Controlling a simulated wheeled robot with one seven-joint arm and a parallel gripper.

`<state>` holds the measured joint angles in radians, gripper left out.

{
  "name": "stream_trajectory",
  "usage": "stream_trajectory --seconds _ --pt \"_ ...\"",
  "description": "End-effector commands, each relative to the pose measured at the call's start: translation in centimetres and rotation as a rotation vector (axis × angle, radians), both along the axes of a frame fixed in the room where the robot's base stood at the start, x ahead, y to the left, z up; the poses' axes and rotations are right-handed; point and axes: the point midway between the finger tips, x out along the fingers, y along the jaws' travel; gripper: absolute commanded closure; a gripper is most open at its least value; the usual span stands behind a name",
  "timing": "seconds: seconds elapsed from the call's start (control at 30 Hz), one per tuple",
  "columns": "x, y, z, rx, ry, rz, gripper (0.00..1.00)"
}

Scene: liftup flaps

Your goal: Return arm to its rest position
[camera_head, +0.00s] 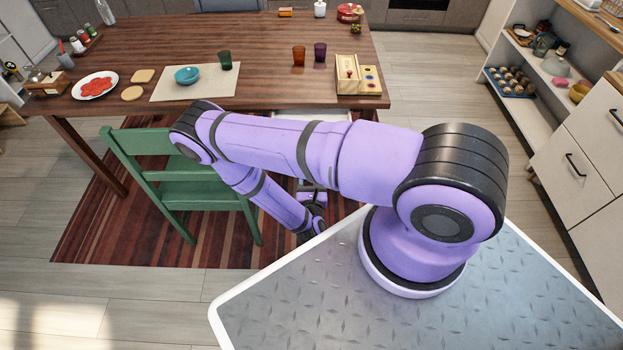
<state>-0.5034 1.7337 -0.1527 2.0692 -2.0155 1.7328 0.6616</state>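My purple arm reaches left from its mount at the right, bends at an elbow and runs down and to the right. My gripper (311,197) is at the lower end of the arm, in front of the table and beside the green chair. It is small and partly hidden behind my upper arm link, and I cannot tell whether its fingers are apart or hold anything.
A wooden table (170,42) stands ahead, with a plate (112,84), a teal bowl (187,75), cups and a wooden box (357,86) on it. A green chair (165,177) stands close at the left on a striped rug (95,235). Shelves and drawers (585,160) line the right.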

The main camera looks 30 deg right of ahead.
Motion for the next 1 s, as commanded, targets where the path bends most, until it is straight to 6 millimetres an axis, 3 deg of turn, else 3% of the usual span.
stream_trajectory --seconds 0.33,0.47,0.73,1.0 --pt "0.2 0.0 0.2 0.001 -0.003 -0.005 0.43" --pt "1.1 0.1 1.7 0.002 -0.03 -0.045 0.43" --pt "4.5 -0.1 8.6 0.023 -0.142 -0.244 0.43" --pt "6.3 -0.8 16.1 0.071 -0.244 -0.464 0.43"
